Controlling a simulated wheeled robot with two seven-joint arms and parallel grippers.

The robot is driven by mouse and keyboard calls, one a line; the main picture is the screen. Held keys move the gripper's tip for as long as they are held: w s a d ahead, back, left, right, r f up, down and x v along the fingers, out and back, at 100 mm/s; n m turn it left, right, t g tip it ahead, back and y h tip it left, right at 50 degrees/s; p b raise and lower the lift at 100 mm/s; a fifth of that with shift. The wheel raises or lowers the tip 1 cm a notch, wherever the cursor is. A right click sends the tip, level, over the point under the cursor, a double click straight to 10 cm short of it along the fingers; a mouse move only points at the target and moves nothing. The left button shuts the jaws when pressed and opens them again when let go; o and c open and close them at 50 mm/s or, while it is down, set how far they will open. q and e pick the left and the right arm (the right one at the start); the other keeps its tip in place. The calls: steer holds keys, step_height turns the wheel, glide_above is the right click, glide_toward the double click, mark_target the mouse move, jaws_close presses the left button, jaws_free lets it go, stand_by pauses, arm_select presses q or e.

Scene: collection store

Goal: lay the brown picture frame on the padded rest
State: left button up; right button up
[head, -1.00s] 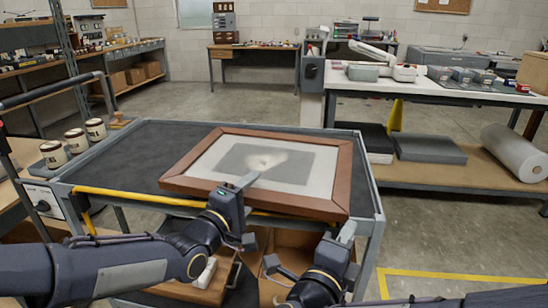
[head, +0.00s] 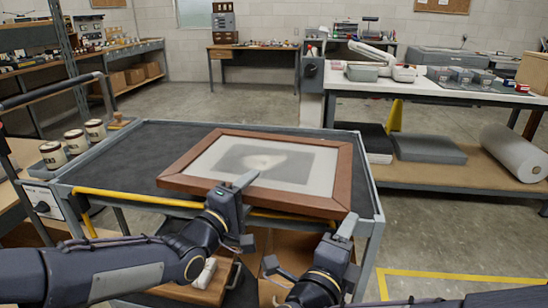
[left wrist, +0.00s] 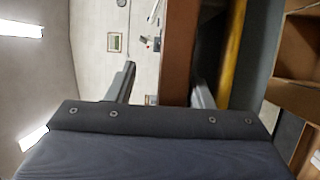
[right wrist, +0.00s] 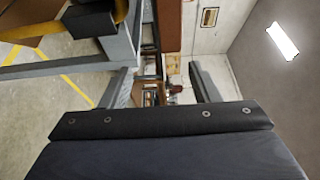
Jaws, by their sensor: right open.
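The brown picture frame (head: 342,180) with a pale mount lies on the dark top of a grey cart (head: 150,150), its near edge at the cart's front. My left gripper (head: 246,212) is at the middle of that near edge. In the left wrist view, its open fingers (left wrist: 165,88) stand on either side of the brown frame edge (left wrist: 178,50), with a gap on one side. My right gripper (head: 338,246) is open and empty, just in front of the near right corner. A grey padded slab (head: 428,149) lies on the lower shelf at right; whether it is the padded rest is unclear.
A yellow bar (head: 135,197) runs along the cart's front. Several jars (head: 75,140) stand at its left side. A white-topped bench (head: 440,88) stands at right, with a white roll (head: 514,152) on its lower shelf (head: 450,176). Floor (head: 450,235) is clear at right.

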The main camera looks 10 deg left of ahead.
arm_select(q)
steer(key=shift+r, duration=0.1)
arm_select(e)
steer(key=v, duration=1.2)
steer(key=shift+w+f, duration=0.1)
arm_select(q)
steer(key=o, duration=0.6)
steer(key=shift+a, duration=0.2)
